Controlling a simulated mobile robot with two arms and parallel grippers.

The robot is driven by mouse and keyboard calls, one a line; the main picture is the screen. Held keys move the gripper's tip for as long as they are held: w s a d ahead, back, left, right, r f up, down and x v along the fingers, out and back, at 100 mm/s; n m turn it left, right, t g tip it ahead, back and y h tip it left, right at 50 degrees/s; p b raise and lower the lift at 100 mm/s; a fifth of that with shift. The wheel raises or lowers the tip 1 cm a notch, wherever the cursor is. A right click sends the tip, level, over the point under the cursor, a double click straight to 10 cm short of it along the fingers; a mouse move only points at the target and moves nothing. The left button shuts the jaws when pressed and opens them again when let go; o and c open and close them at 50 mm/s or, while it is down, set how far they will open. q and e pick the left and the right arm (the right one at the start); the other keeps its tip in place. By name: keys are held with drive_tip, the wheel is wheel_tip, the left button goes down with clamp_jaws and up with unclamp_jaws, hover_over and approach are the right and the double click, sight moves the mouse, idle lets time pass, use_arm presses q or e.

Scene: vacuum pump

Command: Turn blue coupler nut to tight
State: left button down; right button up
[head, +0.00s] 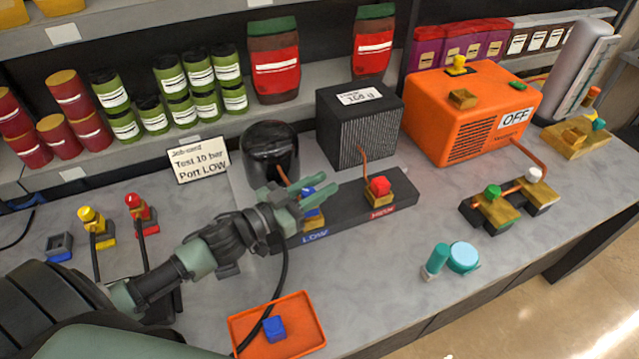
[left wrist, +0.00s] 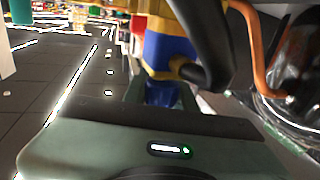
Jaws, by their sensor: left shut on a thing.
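The blue coupler nut (head: 312,213) is at the port labelled LOW, on the left end of the dark manifold block (head: 345,213). My left gripper (head: 318,194) reaches in from the left and is shut on the nut, with its fingers partly covering it. In the left wrist view blue parts (left wrist: 165,95) show just beyond my gripper, below a brass and blue fitting (left wrist: 170,50) and a black hose. Whether the nut is tight cannot be told. My right gripper is not in view.
A red-topped fitting (head: 379,188) stands at the manifold's right end. An orange tray (head: 315,338) with a blue cap (head: 273,328) lies in front. The orange machine (head: 470,110) reads OFF. The job card (head: 199,160) says "Test 10 bar Port LOW". A black hose hangs below my gripper.

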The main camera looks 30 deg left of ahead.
use_arm(q)
drive_tip(key=shift+s+d+m+g+h, duration=0.1)
drive_tip(key=shift+d+m+g+h, duration=0.05)
drive_tip(key=shift+m+g+h, duration=0.65)
drive_tip(key=shift+s+d+m+g+h, duration=0.1)
drive_tip(key=shift+m+g+h, duration=0.4)
drive_tip(key=shift+h, duration=0.5)
idle(0.6)
drive_tip(key=c, duration=1.1)
unclamp_jaws()
wheel_tip(320, 180, up, 20)
drive_tip(key=shift+b, duration=0.55)
